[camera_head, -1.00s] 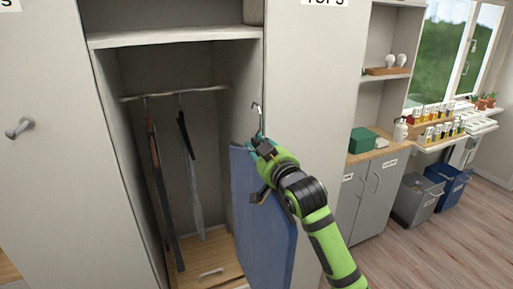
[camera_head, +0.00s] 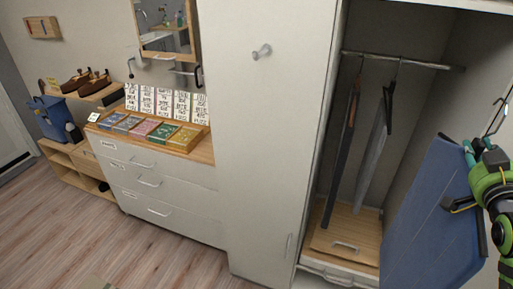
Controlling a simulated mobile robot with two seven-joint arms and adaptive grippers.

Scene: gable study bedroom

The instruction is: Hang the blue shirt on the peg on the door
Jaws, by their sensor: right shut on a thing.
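The blue shirt (camera_head: 430,222) hangs as a flat, upright blue panel at the right of the head view, in front of the open wardrobe. The hook of its hanger (camera_head: 497,116) sticks up above it. My right gripper (camera_head: 474,156) is shut on the shirt at its top, by the hanger, near the right edge. The peg (camera_head: 262,51) is a short grey metal knob high on the closed pale door (camera_head: 270,140), left of the open wardrobe. It is bare, and the shirt is well to its right. My left gripper is out of view.
The open wardrobe has a rail (camera_head: 405,60) with dark garments (camera_head: 345,150) and a wooden drawer box (camera_head: 345,245) below. Left of the door stands a drawer unit (camera_head: 160,180) with coloured packs on top and a mirror (camera_head: 165,28) above. The wooden floor (camera_head: 100,235) at left is mostly clear.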

